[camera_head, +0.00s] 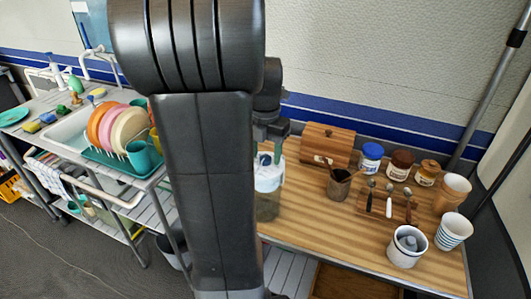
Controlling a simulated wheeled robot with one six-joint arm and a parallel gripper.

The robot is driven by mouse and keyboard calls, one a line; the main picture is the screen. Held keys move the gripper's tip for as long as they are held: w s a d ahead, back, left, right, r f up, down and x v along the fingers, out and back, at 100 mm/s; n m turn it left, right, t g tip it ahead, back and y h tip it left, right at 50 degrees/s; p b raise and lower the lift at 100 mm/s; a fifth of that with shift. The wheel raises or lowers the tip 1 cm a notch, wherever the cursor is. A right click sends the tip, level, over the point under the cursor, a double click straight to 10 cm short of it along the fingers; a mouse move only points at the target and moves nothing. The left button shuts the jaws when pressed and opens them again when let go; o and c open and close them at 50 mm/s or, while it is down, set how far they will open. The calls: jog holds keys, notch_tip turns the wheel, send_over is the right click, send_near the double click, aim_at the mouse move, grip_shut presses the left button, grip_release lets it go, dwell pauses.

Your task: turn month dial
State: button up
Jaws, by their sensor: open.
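My gripper (271,146) is open, partly hidden behind my own arm, and hangs directly over a jug-like container (268,178) with a white top and a clear brownish lower part. The container stands upright at the left end of the wooden counter. I cannot tell whether the fingers touch its top. I cannot make out a month dial; its face is too small or hidden by the gripper and arm.
On the wooden counter (300,225) stand a wooden box (327,144), a brown cup (339,185), several jars, a spoon rack (390,202), a white pot (407,246) and cups (454,231). Left is a dish rack (120,168) with plates by a sink. Bare counter lies front centre.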

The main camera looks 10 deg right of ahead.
jog(key=shift+f, duration=0.2)
jog(key=shift+c, duration=0.2)
jog(key=c, duration=0.9)
jog(key=shift+c, duration=0.2)
jog(key=shift+r+m, duration=0.1)
jog(key=shift+m, duration=0.2)
